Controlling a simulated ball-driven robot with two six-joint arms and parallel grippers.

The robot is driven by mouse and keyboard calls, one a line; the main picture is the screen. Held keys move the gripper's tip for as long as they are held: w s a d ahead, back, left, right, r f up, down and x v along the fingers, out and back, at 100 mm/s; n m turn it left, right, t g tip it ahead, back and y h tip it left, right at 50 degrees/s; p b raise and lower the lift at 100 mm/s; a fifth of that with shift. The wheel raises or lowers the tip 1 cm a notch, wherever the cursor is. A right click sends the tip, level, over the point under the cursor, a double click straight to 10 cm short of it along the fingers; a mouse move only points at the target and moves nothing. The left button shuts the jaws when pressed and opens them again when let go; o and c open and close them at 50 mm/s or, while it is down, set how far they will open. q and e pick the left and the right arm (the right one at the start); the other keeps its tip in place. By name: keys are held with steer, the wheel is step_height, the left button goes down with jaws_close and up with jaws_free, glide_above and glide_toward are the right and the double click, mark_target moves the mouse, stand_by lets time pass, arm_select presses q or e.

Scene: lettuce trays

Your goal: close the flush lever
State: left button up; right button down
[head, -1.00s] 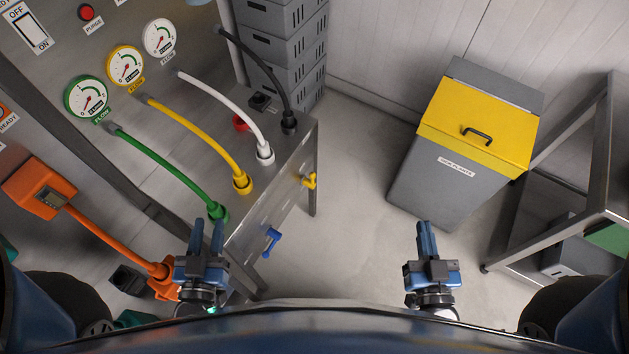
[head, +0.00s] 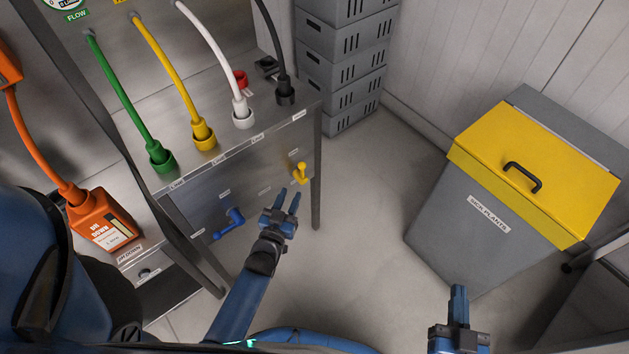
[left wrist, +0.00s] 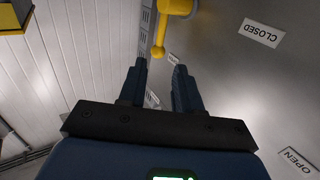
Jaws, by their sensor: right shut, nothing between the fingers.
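A yellow lever (head: 300,173) is on the front panel of the steel bench, near its right end. It also shows at the top of the left wrist view (left wrist: 160,40), its handle ending in a rounded tip. A CLOSED label (left wrist: 260,32) and an OPEN label (left wrist: 300,163) are on the panel there. A blue lever (head: 229,223) sits further left on the same panel. No readable label tells me which lever is the flush one. My left gripper (head: 287,197) is open and empty, just short of the yellow lever. My right gripper (head: 458,290) is shut and empty, away from the panel.
Green (head: 120,95), yellow, white and black hoses plug into the bench top. An orange dosing unit (head: 103,220) is at left. Stacked grey crates (head: 340,70) stand behind the bench. A grey bin with a yellow lid (head: 530,165) stands right. Floor between is clear.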

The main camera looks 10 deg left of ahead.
mark_target(302, 170)
arm_select(q)
steer(key=w, duration=0.3)
steer(key=w+b, duration=0.1)
steer(key=w, duration=0.3)
steer(key=w+d, duration=0.1)
steer(key=w, duration=0.3)
steer(key=shift+w+f, duration=0.1)
steer(key=shift+f, duration=0.2)
steer(key=shift+c, duration=0.4)
steer(key=shift+a, duration=0.1)
steer(key=c, duration=0.5)
jaws_close()
steer(key=shift+r, duration=0.1)
